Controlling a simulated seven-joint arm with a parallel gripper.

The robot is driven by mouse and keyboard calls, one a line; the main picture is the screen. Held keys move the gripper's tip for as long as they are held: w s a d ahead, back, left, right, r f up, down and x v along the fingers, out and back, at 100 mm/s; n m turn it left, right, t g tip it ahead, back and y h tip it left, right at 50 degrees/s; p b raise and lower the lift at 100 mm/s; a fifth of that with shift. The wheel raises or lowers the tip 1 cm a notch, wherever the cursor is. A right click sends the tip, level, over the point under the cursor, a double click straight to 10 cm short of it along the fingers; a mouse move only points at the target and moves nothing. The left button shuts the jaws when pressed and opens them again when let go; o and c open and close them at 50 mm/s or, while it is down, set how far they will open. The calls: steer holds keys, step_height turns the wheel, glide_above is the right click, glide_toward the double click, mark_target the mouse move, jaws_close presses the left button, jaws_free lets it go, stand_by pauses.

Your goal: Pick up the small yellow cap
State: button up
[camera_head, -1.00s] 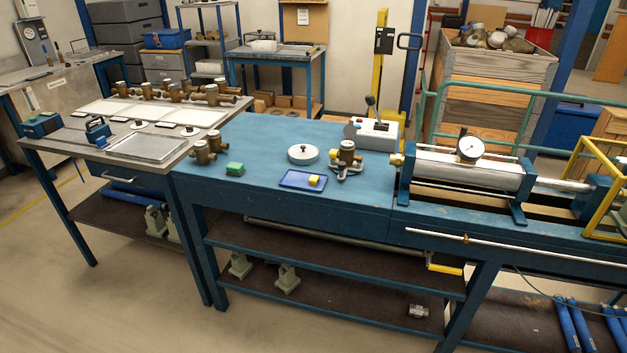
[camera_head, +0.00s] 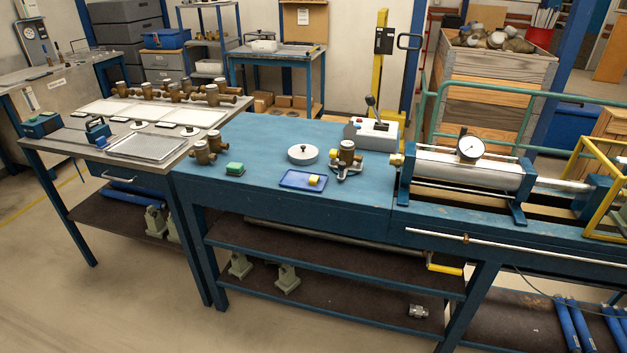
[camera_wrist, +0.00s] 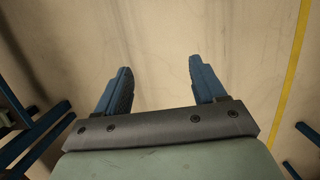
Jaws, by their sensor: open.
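The small yellow cap (camera_head: 314,180) sits on the right part of a shallow blue tray (camera_head: 292,179) on the blue bench. My gripper (camera_wrist: 158,80) shows only in the wrist view. Its two blue fingers are apart with nothing between them, over bare floor. The cap is not in the wrist view, and my gripper is not in the head view.
A white round lidded piece (camera_head: 303,154) is behind the tray. The bench front left is clear.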

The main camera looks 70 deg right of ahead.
steer(key=w+d+r+t, duration=0.2)
steer(key=w+d+r, duration=0.9)
steer(key=w+r, duration=0.25)
steer(key=d+r+h, duration=0.1)
steer(key=d+r, duration=0.5)
steer(key=d, duration=0.6)
steer(key=d+r, duration=0.6)
steer(key=d, duration=0.6)
steer(key=s+d+r, duration=0.3)
steer(key=d+r, duration=0.1)
steer(key=d, duration=0.3)
steer(key=s+d+r, duration=0.2)
steer(key=d+r, duration=0.1)
steer(key=d, duration=0.4)
steer(key=g+y, duration=0.1)
steer(key=g, duration=0.1)
glide_toward(314, 177)
steer(key=shift+s+a+f, duration=0.2)
steer(key=shift+s+f, duration=0.05)
steer(key=shift+f, duration=0.35)
steer(key=shift+s+a+f, duration=0.2)
steer(key=shift+f, duration=0.4)
steer(key=shift+d+x, duration=0.2)
steer(key=shift+x, duration=1.3)
steer(key=shift+d+x, duration=0.2)
steer(key=shift+x, duration=1.3)
steer(key=shift+w, duration=0.1)
